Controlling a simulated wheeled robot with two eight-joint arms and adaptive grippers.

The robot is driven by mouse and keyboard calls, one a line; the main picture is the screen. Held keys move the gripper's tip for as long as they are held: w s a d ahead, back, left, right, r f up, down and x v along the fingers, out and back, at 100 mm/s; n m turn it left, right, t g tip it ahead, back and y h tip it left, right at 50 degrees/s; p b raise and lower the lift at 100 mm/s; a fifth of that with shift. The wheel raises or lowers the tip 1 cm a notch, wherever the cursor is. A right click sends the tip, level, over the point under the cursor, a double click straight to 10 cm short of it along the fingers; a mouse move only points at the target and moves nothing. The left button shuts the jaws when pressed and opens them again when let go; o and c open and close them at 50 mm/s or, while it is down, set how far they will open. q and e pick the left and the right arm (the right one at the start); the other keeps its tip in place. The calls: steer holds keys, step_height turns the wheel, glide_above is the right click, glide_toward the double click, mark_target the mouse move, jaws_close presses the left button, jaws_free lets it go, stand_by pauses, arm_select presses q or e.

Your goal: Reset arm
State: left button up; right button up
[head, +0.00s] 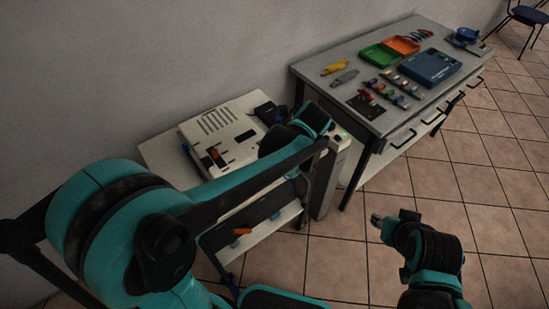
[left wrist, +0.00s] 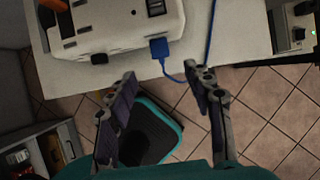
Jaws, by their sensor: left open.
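My left gripper (left wrist: 161,78) shows in the left wrist view with its two fingers spread wide and nothing between them. It is over the near edge of a light table, beside a white device (left wrist: 110,22). A blue plug (left wrist: 159,48) sits at the device's side, and its blue cable (left wrist: 210,35) curves between the fingertips and runs up the picture. In the head view my left arm crosses in front of the white device (head: 222,132), and its gripper cannot be made out. My right arm's end (head: 378,220) is over the floor at lower right; its jaws are unclear.
A grey workbench (head: 345,55) at upper right holds a green tray (head: 380,55), an orange tray (head: 402,45), a blue case (head: 430,67) and small tools. A grey box-like unit (head: 325,178) stands between the tables. Tiled floor at right is clear. A blue chair (head: 530,15) is far off.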

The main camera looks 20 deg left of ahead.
arm_select(q)
steer(key=s+a+r+n+t+h, duration=0.1)
steer(key=s+a+n+t+h, duration=0.1)
steer(key=s+n, duration=0.5)
steer(key=s+a+r+n+t+h, duration=0.2)
steer(key=s+n, duration=0.6)
steer(key=n, duration=1)
steer(key=shift+s+a+n, duration=0.25)
steer(key=shift+a+n, duration=0.05)
